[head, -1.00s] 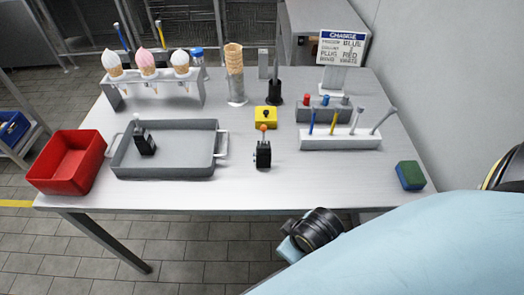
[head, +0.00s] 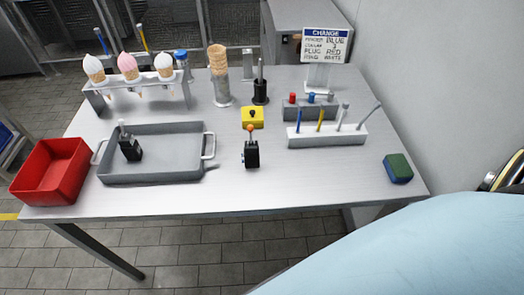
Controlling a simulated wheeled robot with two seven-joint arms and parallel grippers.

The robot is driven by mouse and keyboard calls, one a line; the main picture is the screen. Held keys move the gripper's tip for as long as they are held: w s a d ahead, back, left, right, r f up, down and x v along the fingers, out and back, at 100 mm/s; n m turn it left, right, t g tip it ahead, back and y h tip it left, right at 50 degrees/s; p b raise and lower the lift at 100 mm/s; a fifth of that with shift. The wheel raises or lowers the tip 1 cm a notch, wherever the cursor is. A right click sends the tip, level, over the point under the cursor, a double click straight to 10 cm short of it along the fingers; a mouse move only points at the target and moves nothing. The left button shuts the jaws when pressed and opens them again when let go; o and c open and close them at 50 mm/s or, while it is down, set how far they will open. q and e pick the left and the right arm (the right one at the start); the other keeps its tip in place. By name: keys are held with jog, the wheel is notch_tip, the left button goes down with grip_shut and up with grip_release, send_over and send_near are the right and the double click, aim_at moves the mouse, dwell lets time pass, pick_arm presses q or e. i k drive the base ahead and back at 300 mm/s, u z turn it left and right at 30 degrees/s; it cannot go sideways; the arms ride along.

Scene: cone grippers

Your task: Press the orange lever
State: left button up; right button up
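The orange lever (head: 250,129) is an orange ball knob on a short stem. It stands up from a small black box (head: 251,154) in the middle of the table, in front of a yellow block with a black button (head: 253,118). Neither gripper is in view. A pale blue arm part of mine fills the lower right corner, and nothing touches the lever.
A grey tray (head: 190,168) holding a white-tipped black lever box (head: 130,147) lies to the left, with a red bin (head: 52,172) beyond. A white rack (head: 328,137) and a green-blue block (head: 397,168) are to the right. The table's front middle is clear.

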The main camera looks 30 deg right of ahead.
aim_at(250, 128)
jog(key=z, duration=0.9)
jog(key=k, duration=0.5)
